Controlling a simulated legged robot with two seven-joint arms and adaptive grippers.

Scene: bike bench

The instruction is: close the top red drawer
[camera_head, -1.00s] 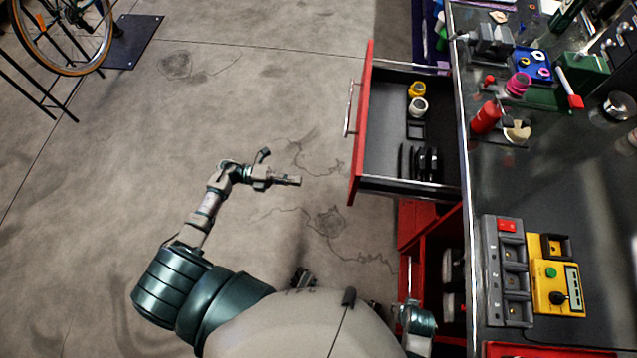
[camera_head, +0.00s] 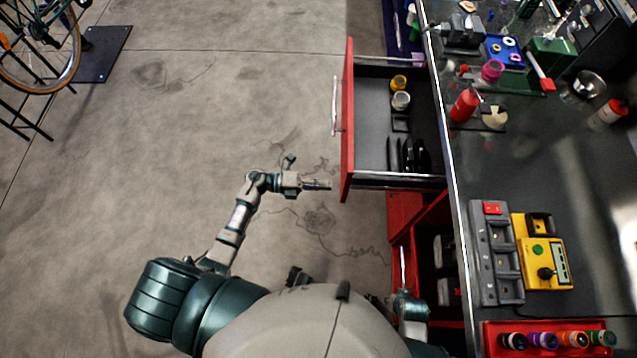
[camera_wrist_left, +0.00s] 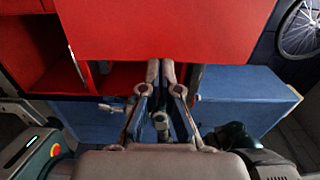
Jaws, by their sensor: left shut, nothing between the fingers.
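The top red drawer stands pulled out from the bench; its red front (camera_head: 347,120) faces left in the head view, with a pale bar handle (camera_head: 335,105). Inside lie a yellow roll, a pale roll and several dark tools. My left gripper (camera_head: 328,184) is shut and empty, just left of the near end of the drawer front. In the left wrist view, its fingertips (camera_wrist_left: 167,66) are together at the lower edge of a large red panel (camera_wrist_left: 165,28), which looks like the drawer front. I cannot tell whether they touch.
The dark bench top (camera_head: 590,150) on the right holds a red bottle (camera_head: 464,105), a grey tray (camera_head: 496,255) and a yellow device (camera_head: 541,250). An open red cabinet (camera_head: 430,250) is below the bench. The floor (camera_head: 220,110) left of the drawer is clear. A bike wheel (camera_head: 38,45) stands far left.

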